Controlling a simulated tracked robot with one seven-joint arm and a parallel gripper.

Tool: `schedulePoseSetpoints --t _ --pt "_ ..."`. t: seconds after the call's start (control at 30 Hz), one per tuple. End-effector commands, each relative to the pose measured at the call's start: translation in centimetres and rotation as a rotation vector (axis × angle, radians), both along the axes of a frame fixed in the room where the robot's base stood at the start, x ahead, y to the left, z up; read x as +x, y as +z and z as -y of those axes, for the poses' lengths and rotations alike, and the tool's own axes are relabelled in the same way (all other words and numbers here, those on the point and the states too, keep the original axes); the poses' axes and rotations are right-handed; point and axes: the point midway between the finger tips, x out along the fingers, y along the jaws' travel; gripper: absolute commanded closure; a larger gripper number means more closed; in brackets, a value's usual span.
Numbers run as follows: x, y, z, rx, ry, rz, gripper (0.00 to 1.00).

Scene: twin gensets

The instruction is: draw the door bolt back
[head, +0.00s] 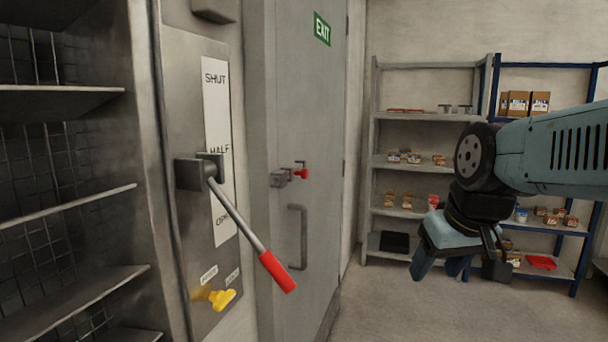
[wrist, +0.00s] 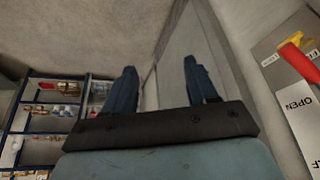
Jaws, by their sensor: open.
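My gripper (head: 436,270) hangs at the right of the head view, well apart from the door and bolt. In the wrist view my gripper (wrist: 160,88) shows two blue fingers spread apart with nothing between them. The bolt cannot be made out in the wrist view.
A steel panel at left carries a red-tipped lever (head: 277,271) and a yellow knob (head: 222,299); the lever juts out before the door. A grey shelf rack (head: 374,150) and a blue rack (head: 545,66) stand behind my arm. Floor (head: 385,312) between door and racks is clear.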

Motion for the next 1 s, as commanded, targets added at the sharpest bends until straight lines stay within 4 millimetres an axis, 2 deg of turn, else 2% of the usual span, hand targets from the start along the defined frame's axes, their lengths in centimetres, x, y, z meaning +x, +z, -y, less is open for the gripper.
schedulePoseSetpoints --t 0.3,0.6,0.83,1.0 --pt "8.0 -0.8 -6.1 0.118 0.349 -0.093 0.43" --pt "16.2 -1.2 -10.8 0.327 0.668 -0.015 0.43" --pt "23.0 -0.6 -12.8 0.511 0.86 0.175 0.43" --pt "28.2 0.6 -12.8 0.633 0.949 0.394 0.43"
